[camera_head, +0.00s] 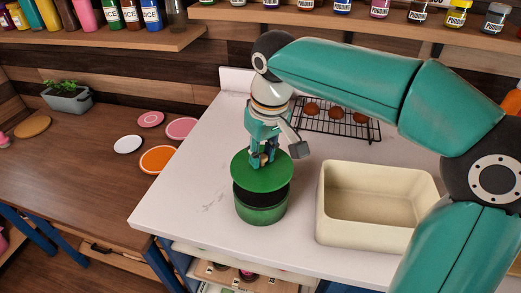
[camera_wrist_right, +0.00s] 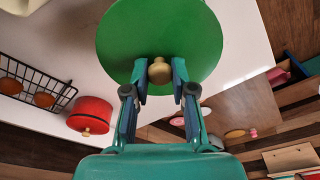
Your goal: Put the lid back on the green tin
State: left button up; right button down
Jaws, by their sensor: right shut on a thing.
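My right gripper (camera_head: 262,158) is shut on the brass-coloured knob of the round green lid (camera_head: 262,172). In the right wrist view the knob (camera_wrist_right: 159,70) sits between the two fingertips, with the green lid (camera_wrist_right: 160,25) spread flat beyond them. The green tin (camera_head: 261,212) stands on the white counter directly under the lid. A black band shows between the lid and the green lower wall. I cannot tell whether the lid touches the rim, as the lid hides the tin's mouth. My left gripper is not in view.
A cream rectangular bin (camera_head: 335,228) stands right of the tin. A black wire rack (camera_head: 340,127) with brown baked rounds is behind. A red lidded tin (camera_wrist_right: 90,115) shows in the right wrist view. Orange (camera_head: 158,160), white and pink discs lie on the wooden counter at left.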

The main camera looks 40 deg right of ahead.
aim_at(263, 167)
notch_tip(263, 167, down, 3)
jog(key=shift+w+a+f+b, duration=0.1)
jog(key=shift+b, duration=1.05)
jog(key=shift+f+b, duration=0.75)
jog(key=shift+f, duration=0.2)
jog(key=shift+r, duration=0.1)
jog(key=shift+f, duration=0.2)
dwell(0.9)
jog(key=shift+c, duration=2)
grip_release()
jog(key=shift+s, duration=0.2)
jog(key=shift+r+p, duration=0.1)
jog(key=shift+p, duration=0.25)
